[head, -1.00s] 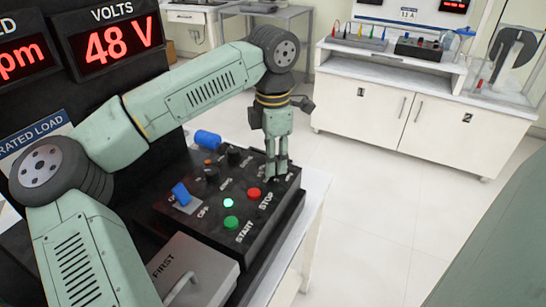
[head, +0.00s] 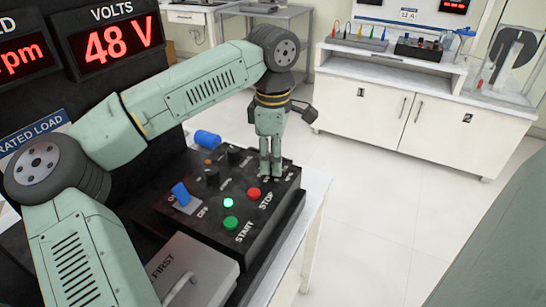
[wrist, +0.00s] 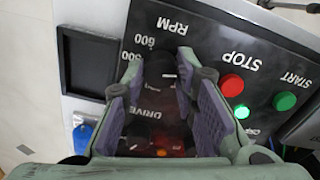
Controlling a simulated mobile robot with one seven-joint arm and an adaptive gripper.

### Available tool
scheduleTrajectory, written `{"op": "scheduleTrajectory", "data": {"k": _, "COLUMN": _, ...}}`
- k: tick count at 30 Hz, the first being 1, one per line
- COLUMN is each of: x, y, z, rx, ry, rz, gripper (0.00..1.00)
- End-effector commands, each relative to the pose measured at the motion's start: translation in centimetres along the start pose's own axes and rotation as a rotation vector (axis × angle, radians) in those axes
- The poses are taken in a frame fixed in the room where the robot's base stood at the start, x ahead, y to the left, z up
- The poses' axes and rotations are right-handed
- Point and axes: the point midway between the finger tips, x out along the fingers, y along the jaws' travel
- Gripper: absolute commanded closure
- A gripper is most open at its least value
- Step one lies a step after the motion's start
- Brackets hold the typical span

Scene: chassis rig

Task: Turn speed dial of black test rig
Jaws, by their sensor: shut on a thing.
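The black test rig (head: 272,215) is a sloped box with knobs, buttons and a lever on its top. My gripper (head: 270,176) points down at its far right part. In the wrist view my gripper's purple-grey finger pads (wrist: 162,72) stand on both sides of a black dial (wrist: 160,66), which is the speed dial beside the RPM lettering and the marks 500 and 600. The fingers are shut on this dial. In the head view the fingers hide it.
A red STOP button (head: 253,194), a green START button (head: 231,222) and a blue-tipped lever (head: 181,194) are near my gripper. A grey box marked FIRST (head: 190,268) stands in front. A red display (head: 115,43) reads 48 V.

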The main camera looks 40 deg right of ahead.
Motion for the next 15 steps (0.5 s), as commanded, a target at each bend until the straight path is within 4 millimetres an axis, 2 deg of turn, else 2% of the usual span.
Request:
{"op": "scheduleTrajectory", "data": {"k": 6, "x": -0.01, "y": -0.05, "z": 0.01, "rx": 0.146, "ry": 0.000, "rz": -0.001, "gripper": 1.00}}
{"op": "scheduleTrajectory", "data": {"k": 15, "x": 0.01, "y": -0.05, "z": 0.02, "rx": 0.258, "ry": 0.000, "rz": -0.001, "gripper": 1.00}}
